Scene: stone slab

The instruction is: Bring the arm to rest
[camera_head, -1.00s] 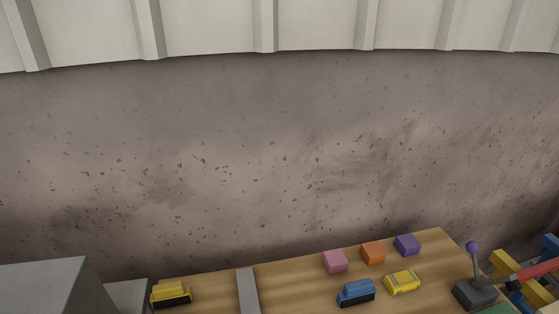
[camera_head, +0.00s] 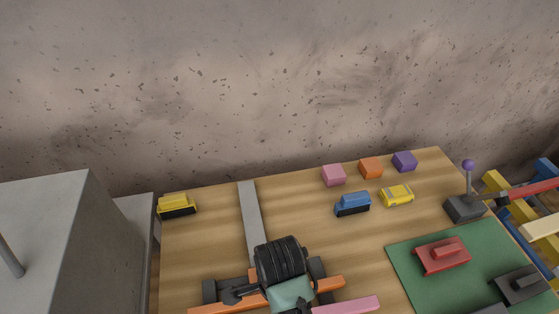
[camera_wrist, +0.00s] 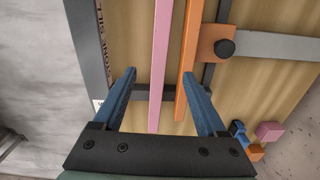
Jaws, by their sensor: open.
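My gripper (camera_wrist: 159,73) is open and empty in the wrist view, its two blue fingers apart. A pink bar (camera_wrist: 160,60) and an orange bar (camera_wrist: 183,80) pass beyond the fingers, between them in the picture. I cannot tell how far the fingers are from the bars. In the head view, a black ribbed part of my arm stands over the front middle of the wooden board (camera_head: 215,235), and the fingers are hidden there. The orange bar (camera_head: 328,286) and the pink bar (camera_head: 347,305) also show there.
On the board stand a yellow-black block (camera_head: 177,206), a blue car (camera_head: 352,204), a yellow car (camera_head: 397,195), and pink (camera_head: 333,175), orange (camera_head: 371,167) and purple (camera_head: 405,161) cubes. A lever (camera_head: 465,205) and green mat (camera_head: 410,262) lie right; a grey block (camera_head: 75,245) stands left.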

